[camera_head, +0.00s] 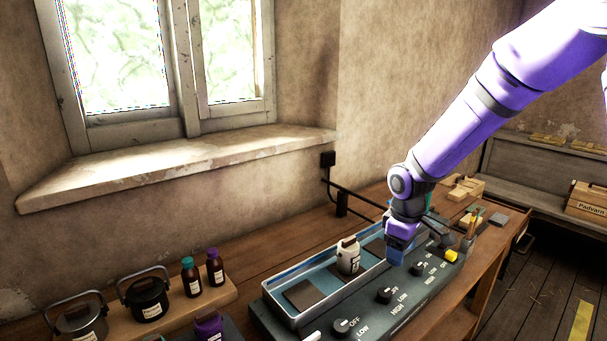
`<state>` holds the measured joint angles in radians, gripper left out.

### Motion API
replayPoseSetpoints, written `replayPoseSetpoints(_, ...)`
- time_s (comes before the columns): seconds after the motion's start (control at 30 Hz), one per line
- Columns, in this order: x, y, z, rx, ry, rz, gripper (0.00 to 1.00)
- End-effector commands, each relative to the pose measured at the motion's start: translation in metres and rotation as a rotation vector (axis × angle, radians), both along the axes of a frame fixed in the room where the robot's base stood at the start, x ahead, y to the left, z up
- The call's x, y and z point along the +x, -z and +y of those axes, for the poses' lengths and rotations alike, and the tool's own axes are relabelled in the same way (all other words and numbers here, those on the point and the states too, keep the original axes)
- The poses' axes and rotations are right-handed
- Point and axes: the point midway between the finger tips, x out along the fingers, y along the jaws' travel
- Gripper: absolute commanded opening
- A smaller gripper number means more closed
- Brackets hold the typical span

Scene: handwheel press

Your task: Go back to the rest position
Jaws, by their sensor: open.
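My purple arm reaches in from the upper right. My gripper (397,256) points down over the front rim of a long grey device (345,325) on the wooden bench, close to its dark knobs. The gap between its fingertips is too small to see clearly, and nothing shows held in it. A white labelled jar (348,256) stands upright in the device's blue-lined tray (276,286), left of my gripper and apart from it. Knobs marked LOW and HIGH, such as this left one (341,326), sit along the front panel. The part of the tray behind my gripper is hidden.
Two dark lidded pots (148,301) and two small brown bottles (191,279) stand on a wooden board at the left. A yellow button (452,256) and wooden blocks (463,187) are at the right. The window sill (190,160) juts out behind. Open air lies above the bench.

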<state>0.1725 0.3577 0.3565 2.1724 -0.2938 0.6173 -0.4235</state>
Motion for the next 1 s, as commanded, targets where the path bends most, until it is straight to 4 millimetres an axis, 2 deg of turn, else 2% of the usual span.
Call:
replayPoseSetpoints(0.03,-0.006,-0.017,-0.004,-0.012,0.025,-0.022,0.65)
replayPoseSetpoints(0.1,-0.015,-0.035,-0.008,-0.023,0.065,-0.043,0.65)
replayPoseSetpoints(0.5,-0.079,-0.127,-0.029,-0.04,0.296,-0.17,0.65)
replayPoseSetpoints(0.8,-0.139,-0.178,-0.04,0.004,0.47,-0.264,0.65)
replayPoseSetpoints(1.0,-0.182,-0.203,-0.046,0.059,0.58,-0.321,0.65)
